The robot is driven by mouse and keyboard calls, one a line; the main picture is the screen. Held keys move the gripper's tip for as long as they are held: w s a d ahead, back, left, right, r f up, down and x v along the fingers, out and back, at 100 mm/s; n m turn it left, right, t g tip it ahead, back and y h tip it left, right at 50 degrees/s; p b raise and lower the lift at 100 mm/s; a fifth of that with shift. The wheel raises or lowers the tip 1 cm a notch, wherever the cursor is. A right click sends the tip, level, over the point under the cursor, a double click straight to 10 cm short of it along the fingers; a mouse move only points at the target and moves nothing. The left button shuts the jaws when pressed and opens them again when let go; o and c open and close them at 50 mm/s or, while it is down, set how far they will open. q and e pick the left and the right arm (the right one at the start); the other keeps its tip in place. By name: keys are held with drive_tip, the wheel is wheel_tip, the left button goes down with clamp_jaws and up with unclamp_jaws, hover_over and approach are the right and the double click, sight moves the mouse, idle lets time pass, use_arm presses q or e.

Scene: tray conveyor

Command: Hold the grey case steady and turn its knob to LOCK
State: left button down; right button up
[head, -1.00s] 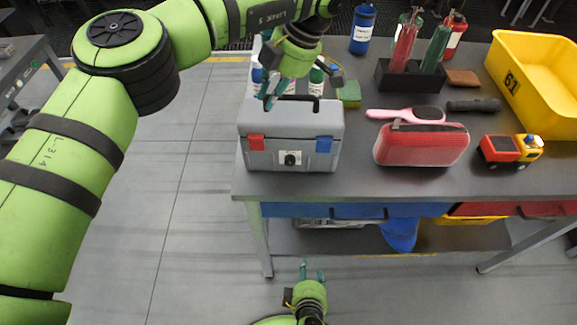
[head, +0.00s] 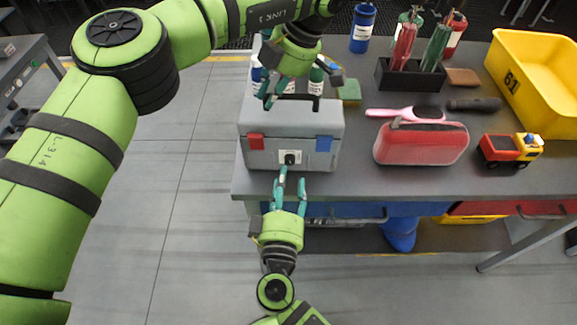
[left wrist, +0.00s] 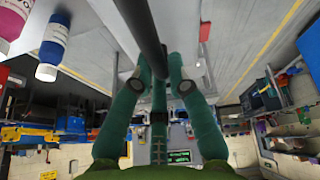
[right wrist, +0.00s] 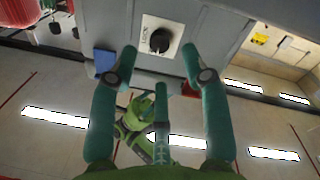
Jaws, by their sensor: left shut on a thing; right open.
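The grey case (head: 290,128) stands upright at the table's front left edge, with a red latch (head: 256,143) and a blue latch (head: 323,144).
A red pouch (head: 420,146), pink brush (head: 385,114) and toy truck (head: 510,150) lie right of the case. Bottles (head: 316,78) and a green sponge (head: 349,92) are behind it. A yellow bin (head: 540,90) stands far right. The floor in front is clear.

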sight(289, 163)
drive_tip(key=shift+w+d, duration=0.15)
drive_tip(key=shift+w, duration=2.1)
drive_tip(key=shift+c, duration=0.4)
